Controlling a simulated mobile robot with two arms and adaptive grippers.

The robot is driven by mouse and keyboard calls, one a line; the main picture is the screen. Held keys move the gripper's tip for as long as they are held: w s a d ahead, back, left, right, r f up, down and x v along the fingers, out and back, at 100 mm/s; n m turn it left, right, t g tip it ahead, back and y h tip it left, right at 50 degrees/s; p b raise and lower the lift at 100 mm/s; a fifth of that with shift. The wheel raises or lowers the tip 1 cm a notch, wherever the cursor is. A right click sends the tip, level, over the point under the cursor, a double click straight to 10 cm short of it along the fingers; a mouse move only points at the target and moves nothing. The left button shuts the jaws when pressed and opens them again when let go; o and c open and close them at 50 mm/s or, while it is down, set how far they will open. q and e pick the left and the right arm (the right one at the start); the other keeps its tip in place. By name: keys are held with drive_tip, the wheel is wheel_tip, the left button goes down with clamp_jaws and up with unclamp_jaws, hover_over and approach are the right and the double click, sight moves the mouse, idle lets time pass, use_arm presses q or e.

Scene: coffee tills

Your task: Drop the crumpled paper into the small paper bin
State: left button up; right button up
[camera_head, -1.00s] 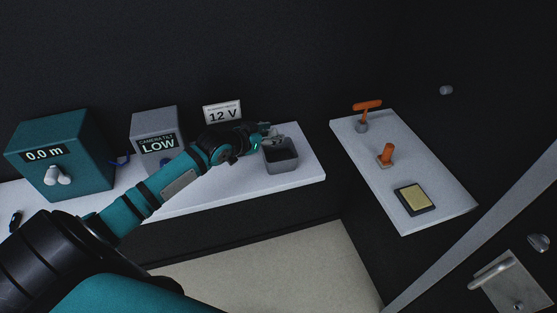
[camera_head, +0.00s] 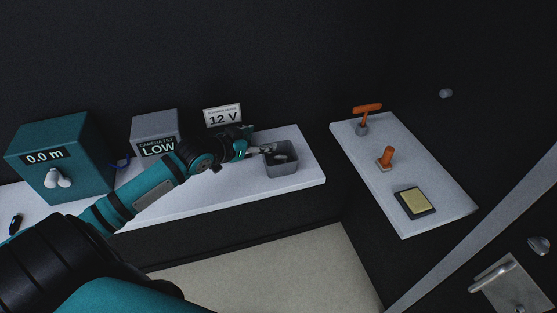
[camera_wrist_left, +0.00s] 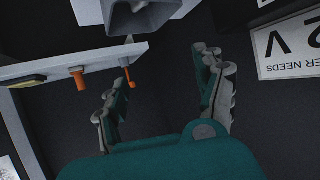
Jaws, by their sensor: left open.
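The small paper bin (camera_head: 283,172) is a grey open box near the right end of the white shelf in the head view. A pale lump (camera_head: 281,158), which looks like the crumpled paper, shows inside its opening. My left gripper (camera_head: 268,149) is at the bin's left rear rim. In the left wrist view my left gripper (camera_wrist_left: 160,68) has its fingers spread, with nothing between them. My right gripper is out of view.
A teal box (camera_head: 85,165) reading 0.0 m, a grey box (camera_head: 148,125) reading LOW and a 12 V sign (camera_head: 222,115) stand left of the bin. A side shelf (camera_head: 440,195) holds orange handles (camera_head: 386,156) and a yellow pad (camera_head: 414,201).

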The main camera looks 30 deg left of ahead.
use_arm(q)
drive_tip(key=v, duration=0.6)
drive_tip(key=shift+s, duration=0.25)
drive_tip(key=shift+d, duration=0.1)
drive_tip(key=s+d+f+g+y, duration=0.1)
drive_tip(key=s+d+f+g, duration=0.4)
drive_tip(key=s+d+f, duration=0.55)
drive_tip(key=s+d+f+g, duration=0.4)
drive_tip(key=s+d, duration=0.4)
drive_tip(key=s, duration=0.4)
wheel_tip(320, 180, down, 29)
drive_tip(key=s+g+b, duration=0.1)
drive_tip(key=s+b, duration=0.1)
drive_tip(key=b, duration=0.1)
drive_tip(key=s+a+f+g+b, duration=0.1)
drive_tip(key=s+a+f+b, duration=0.1)
drive_tip(key=s+f, duration=1.4)
wheel_tip(320, 180, down, 2)
drive_tip(key=shift+a+f+m+g+y, duration=0.1)
drive_tip(key=shift+a+m+g+y, duration=0.2)
drive_tip(key=shift+a+m+y, duration=0.1)
